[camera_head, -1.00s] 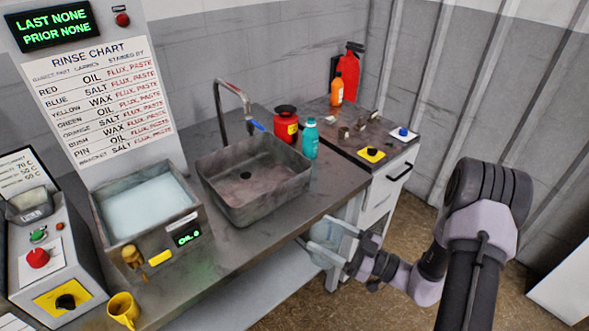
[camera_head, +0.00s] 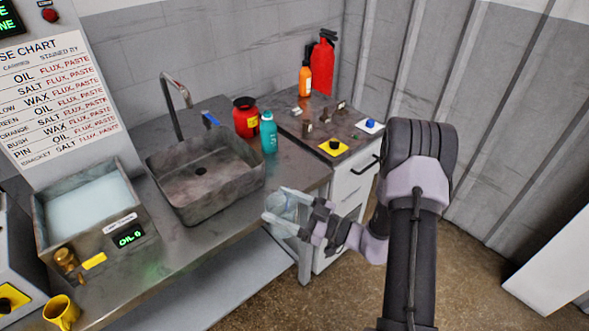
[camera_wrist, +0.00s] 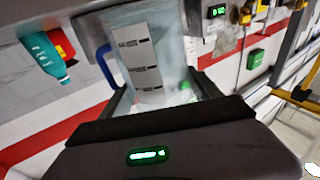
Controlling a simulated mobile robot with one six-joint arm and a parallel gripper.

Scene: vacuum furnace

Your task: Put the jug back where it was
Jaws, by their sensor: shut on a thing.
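The jug (camera_head: 281,205) is clear and pale, held in front of the bench's front edge beside the sink. In the wrist view the jug (camera_wrist: 148,58) shows a light label with dark lines and a blue handle at its left. My gripper (camera_head: 286,210) is shut on the jug, with one finger on each side of it. The fingers hide part of the jug in the head view. I cannot tell whether anything is in it.
The metal sink (camera_head: 163,165) stands on the bench. Right of it are a red container (camera_head: 246,120) and a teal bottle (camera_head: 268,133). A rinse tank (camera_head: 46,212) and a yellow mug (camera_head: 61,312) are left. A drawer cabinet (camera_head: 350,185) stands right.

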